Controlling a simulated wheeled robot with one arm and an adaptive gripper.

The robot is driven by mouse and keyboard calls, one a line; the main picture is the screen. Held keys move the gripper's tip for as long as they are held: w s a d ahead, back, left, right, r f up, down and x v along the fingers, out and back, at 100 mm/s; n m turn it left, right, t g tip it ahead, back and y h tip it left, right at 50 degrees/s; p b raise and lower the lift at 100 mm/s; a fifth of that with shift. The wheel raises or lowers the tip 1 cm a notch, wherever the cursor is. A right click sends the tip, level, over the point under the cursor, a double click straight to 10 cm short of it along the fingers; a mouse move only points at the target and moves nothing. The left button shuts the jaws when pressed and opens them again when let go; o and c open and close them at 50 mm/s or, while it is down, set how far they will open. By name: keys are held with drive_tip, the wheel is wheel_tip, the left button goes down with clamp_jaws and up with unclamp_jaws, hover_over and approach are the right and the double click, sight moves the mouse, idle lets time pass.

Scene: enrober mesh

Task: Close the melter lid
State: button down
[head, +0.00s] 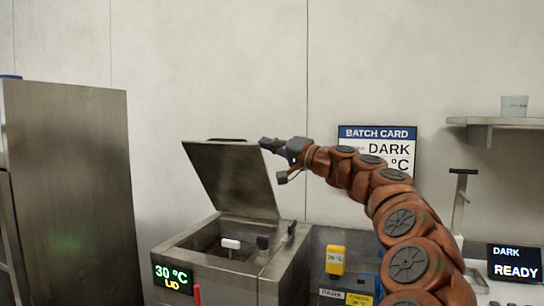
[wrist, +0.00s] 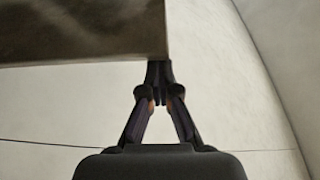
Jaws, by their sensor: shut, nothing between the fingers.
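The melter (head: 232,272) is a steel box at the lower middle of the head view. Its lid (head: 232,180) stands raised, tilted back over the open top. The lid's edge also shows in the wrist view (wrist: 80,40) as a dark panel at the upper left. A dark handle (head: 226,140) lies along the lid's top edge. My gripper (head: 264,143) is shut and empty beside the lid's upper right corner. In the wrist view its fingertips (wrist: 159,72) meet just below and by the panel's corner. I cannot tell whether they touch the lid.
A batch card (head: 378,150) hangs on the wall behind my arm. A steel cabinet (head: 70,190) stands left. A shelf with a cup (head: 514,106) is at right.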

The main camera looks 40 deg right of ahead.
drive_tip(key=s+a+f+n+y+b, duration=0.1)
drive_tip(key=s+a+f+n+b, duration=0.3)
drive_tip(key=a+f+b, duration=0.5)
drive_tip(key=shift+s+f+y+b, duration=0.3)
drive_tip(key=shift+s+f+b, duration=0.35)
drive_tip(key=shift+b, duration=3.35)
drive_tip(key=shift+w, duration=0.1)
